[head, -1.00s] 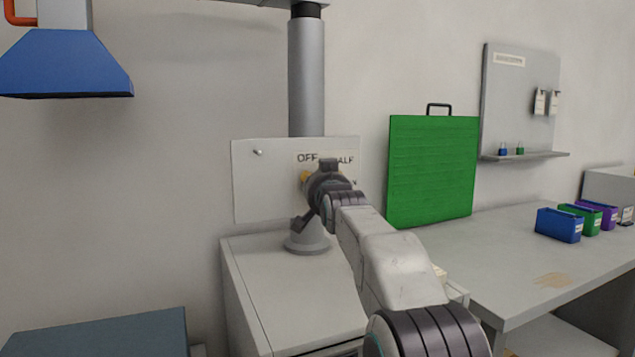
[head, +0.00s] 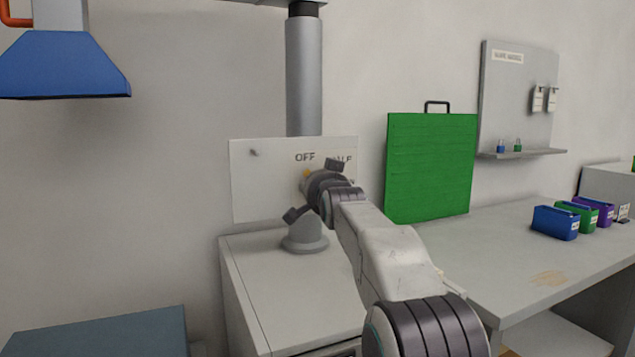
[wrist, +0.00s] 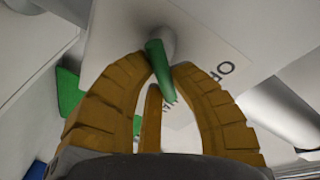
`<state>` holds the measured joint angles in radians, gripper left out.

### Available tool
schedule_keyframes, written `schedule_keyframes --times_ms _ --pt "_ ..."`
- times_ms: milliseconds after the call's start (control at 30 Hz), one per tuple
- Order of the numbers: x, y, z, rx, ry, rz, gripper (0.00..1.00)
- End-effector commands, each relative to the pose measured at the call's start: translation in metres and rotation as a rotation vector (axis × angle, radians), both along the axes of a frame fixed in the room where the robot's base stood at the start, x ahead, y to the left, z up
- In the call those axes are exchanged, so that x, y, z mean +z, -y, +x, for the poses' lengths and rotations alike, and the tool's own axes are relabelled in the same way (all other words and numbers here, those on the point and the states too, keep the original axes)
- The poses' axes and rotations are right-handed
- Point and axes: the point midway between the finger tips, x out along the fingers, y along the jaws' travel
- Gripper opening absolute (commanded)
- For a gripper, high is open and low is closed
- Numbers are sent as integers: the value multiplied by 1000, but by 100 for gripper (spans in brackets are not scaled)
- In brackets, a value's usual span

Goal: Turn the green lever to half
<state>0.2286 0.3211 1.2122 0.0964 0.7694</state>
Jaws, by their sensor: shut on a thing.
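The green lever (wrist: 158,68) shows in the wrist view, running from its grey hub down between the fingertips. My gripper (wrist: 160,72) has orange-brown fingers that are shut on the lever near its hub. In the head view my gripper (head: 307,175) is at the white label plate (head: 255,190), and my wrist hides the lever. The plate shows OFF at its upper middle; the label to its right is partly covered by my wrist. The plate stands in front of a grey vertical pipe (head: 304,80).
A green panel with a handle (head: 430,165) stands right of the plate on the bench (head: 500,275). Small bins, one of them blue (head: 555,222), sit farther right. A grey cabinet (head: 265,275) is below the plate. A blue hood (head: 65,72) hangs at upper left.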

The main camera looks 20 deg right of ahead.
Motion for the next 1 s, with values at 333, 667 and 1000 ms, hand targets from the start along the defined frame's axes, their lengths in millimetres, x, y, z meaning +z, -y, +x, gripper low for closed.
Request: schedule_keyframes --times_ms 333,667,1000 --pt "0 -1 0 2 -1 -1 44" --pt "0 -1 -1 2 0 -2 47" --pt "3 -8 -30 1 2 -2 47"
